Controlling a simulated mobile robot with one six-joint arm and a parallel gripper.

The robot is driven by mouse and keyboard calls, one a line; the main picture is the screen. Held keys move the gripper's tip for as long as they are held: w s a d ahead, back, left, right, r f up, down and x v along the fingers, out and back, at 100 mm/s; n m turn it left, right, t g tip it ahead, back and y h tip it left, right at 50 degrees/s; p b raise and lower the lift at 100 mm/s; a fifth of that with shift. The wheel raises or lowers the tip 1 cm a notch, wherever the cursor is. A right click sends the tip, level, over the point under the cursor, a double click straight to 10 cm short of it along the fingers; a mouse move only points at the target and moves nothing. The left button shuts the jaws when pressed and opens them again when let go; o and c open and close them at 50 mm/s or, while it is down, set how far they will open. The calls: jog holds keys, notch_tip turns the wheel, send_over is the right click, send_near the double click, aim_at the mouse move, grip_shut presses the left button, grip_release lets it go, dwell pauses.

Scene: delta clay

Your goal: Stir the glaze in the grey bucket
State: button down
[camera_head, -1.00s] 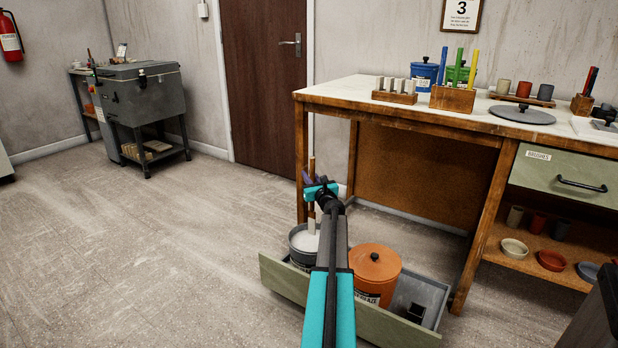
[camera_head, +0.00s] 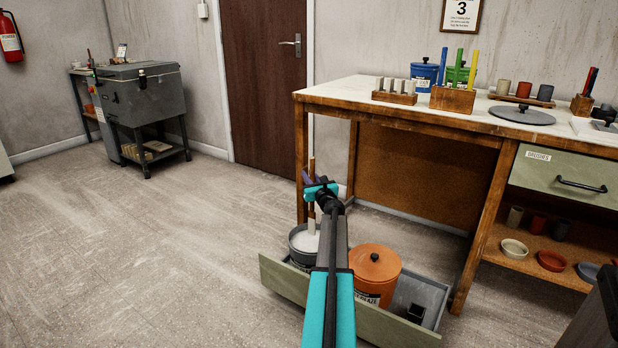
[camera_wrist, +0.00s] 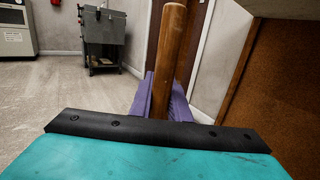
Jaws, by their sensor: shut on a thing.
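The grey bucket (camera_head: 300,262) stands in the open low drawer, left of an orange lidded bucket. Pale glaze (camera_head: 305,241) shows inside it, and it has no lid on. My gripper (camera_head: 314,191) is above the bucket, shut on an upright wooden stick (camera_head: 311,168). The stick's lower, paler part (camera_head: 312,222) reaches down into the bucket; its end is hidden. In the wrist view the brown handle (camera_wrist: 168,60) stands between the purple fingers (camera_wrist: 160,100), leaning slightly. My arm hides part of the bucket's right side.
The green-fronted drawer (camera_head: 380,327) also holds the orange lidded bucket (camera_head: 374,270) and a small dark container (camera_head: 416,312). The workbench (camera_head: 400,112) stands behind, its leg (camera_head: 301,165) close to my gripper. The floor at left is clear.

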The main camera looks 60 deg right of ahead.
notch_tip(320, 180, up, 4)
jog(key=p, duration=0.2)
jog(key=shift+p, duration=0.4)
jog(key=w+a+n+t+y, duration=0.1)
jog(key=w+a+n+y, duration=0.3)
jog(key=a, duration=1)
jog(key=w+a+r+n+t+y, duration=0.15)
jog(key=w+a+y, duration=0.45)
jog(key=a, duration=0.7)
jog(key=w+a+n+t+y, duration=0.1)
jog(key=w+a+n+y, duration=0.35)
jog(key=a, duration=0.95)
jog(key=s+a+n+g+y, duration=0.2)
jog(key=a+y, duration=0.2)
jog(key=a, duration=0.9)
jog(key=s+a+n+g+y, duration=0.2)
jog(key=a+n+g+y, duration=0.1)
jog(key=a, duration=1.1)
jog(key=s+a+n+g+y, duration=0.3)
jog(key=a+y, duration=0.1)
jog(key=a, duration=1)
jog(key=shift+a+y, duration=0.25)
jog(key=shift+y, duration=0.1)
jog(key=shift+d+t, duration=0.15)
jog(key=shift+t, duration=0.1)
